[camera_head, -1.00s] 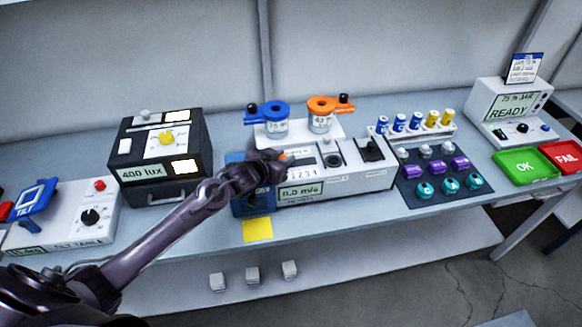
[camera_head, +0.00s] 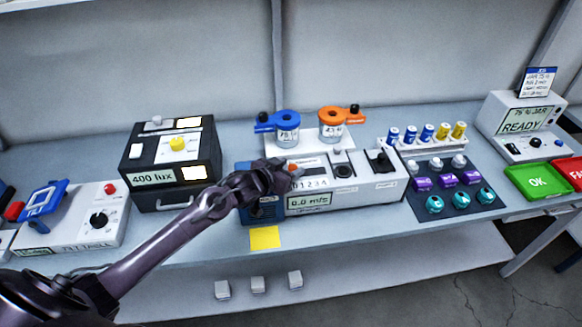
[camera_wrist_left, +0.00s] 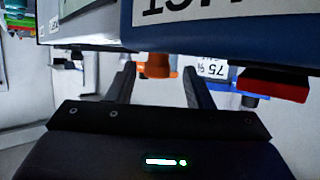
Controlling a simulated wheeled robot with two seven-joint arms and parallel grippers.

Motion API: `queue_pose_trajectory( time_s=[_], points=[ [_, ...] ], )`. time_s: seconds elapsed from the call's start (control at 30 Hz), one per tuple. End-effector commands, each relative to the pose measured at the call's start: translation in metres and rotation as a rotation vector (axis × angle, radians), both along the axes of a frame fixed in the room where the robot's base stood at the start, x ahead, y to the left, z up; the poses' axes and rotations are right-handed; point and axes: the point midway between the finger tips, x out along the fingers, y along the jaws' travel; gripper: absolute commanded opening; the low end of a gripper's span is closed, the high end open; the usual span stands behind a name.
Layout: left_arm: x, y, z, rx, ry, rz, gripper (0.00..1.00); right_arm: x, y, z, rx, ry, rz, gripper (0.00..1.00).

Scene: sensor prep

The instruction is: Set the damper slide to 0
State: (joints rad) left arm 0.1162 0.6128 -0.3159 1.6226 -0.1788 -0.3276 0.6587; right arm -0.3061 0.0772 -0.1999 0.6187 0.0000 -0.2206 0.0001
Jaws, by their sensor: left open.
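The damper slide belongs to the white wind unit (camera_head: 372,188), whose display (camera_head: 307,202) reads 0.0 m/s. An orange knob (camera_head: 293,168) shows at the left end of the slide, above the 0 side of the 0-to-4 scale (camera_head: 311,184). My left gripper (camera_head: 286,180) is at this left end, close to the knob, and partly hides it. In the left wrist view the two fingers (camera_wrist_left: 160,88) are apart, with the orange knob (camera_wrist_left: 158,66) seen between them. Whether they touch it cannot be told. My right gripper is not in view.
Jars with blue (camera_head: 285,116) and orange (camera_head: 333,115) lids stand behind the unit. The 400 lux box (camera_head: 150,152) is at the left. A rack of small vials (camera_head: 426,133) is at the right. A yellow note (camera_head: 265,238) lies in front.

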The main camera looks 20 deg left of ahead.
Motion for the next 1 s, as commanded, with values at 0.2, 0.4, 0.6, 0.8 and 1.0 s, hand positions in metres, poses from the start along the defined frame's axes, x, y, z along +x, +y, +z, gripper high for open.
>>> queue_pose_trajectory(
  time_s=[0.2,0.4,0.6,0.8,1.0],
  points=[
    [-0.033,0.009,0.010,0.002,0.002,-0.001,0.47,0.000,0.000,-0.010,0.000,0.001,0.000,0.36],
    [-0.052,0.015,0.020,0.001,0.003,0.002,0.47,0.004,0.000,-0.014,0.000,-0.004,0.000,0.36],
    [-0.056,0.016,0.023,0.001,0.002,0.002,0.47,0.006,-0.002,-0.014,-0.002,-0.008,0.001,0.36],
    [-0.056,0.016,0.024,0.000,0.001,0.002,0.47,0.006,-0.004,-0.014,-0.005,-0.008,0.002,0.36],
    [-0.056,0.016,0.023,0.000,0.001,0.002,0.47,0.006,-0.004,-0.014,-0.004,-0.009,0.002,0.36]
  ],
)
